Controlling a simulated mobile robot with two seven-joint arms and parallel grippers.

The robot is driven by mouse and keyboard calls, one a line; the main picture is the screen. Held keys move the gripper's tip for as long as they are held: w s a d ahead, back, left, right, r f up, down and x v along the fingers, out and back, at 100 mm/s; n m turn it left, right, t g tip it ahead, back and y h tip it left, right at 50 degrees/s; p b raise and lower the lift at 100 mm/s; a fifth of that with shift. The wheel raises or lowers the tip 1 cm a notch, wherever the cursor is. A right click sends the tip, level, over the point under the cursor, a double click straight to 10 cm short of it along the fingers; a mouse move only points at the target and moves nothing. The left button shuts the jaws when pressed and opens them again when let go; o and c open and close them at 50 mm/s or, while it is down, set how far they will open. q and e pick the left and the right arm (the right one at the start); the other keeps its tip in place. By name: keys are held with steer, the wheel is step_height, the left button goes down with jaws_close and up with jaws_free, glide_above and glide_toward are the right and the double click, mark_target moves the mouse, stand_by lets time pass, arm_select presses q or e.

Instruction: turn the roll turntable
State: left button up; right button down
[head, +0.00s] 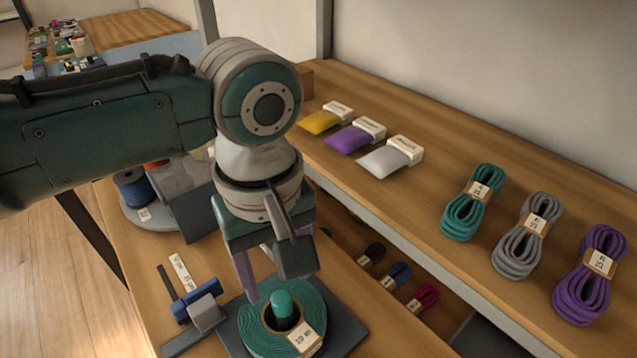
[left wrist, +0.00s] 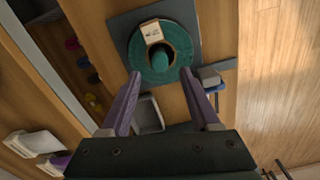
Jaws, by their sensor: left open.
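The roll turntable shows as a flat green roll (head: 258,335) with a white label on a dark square base (head: 345,332). An upright green peg (head: 282,303) stands in its centre. In the left wrist view the roll (left wrist: 184,38) and peg (left wrist: 162,60) lie just beyond the fingertips. My left gripper (head: 268,280) points down above the roll, open and empty; its two purple fingers are apart in the left wrist view (left wrist: 160,80). The peg lies between the finger lines, and I see no contact. In the head view one finger is mostly hidden. My right gripper is out of view.
A grey clamp-like tool (head: 206,313) with a blue part lies left of the base. A blue spool (head: 133,189) stands on a round grey disc behind. The raised shelf at right holds teal cord (head: 470,203), grey cord (head: 526,235), purple cord (head: 590,275) and three pouches (head: 355,137).

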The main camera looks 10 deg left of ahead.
mark_target(281, 298)
arm_select(q)
step_height(281, 298, down, 5)
steer(key=shift+f+b, duration=0.2)
steer(key=shift+b, duration=0.5)
jaws_close()
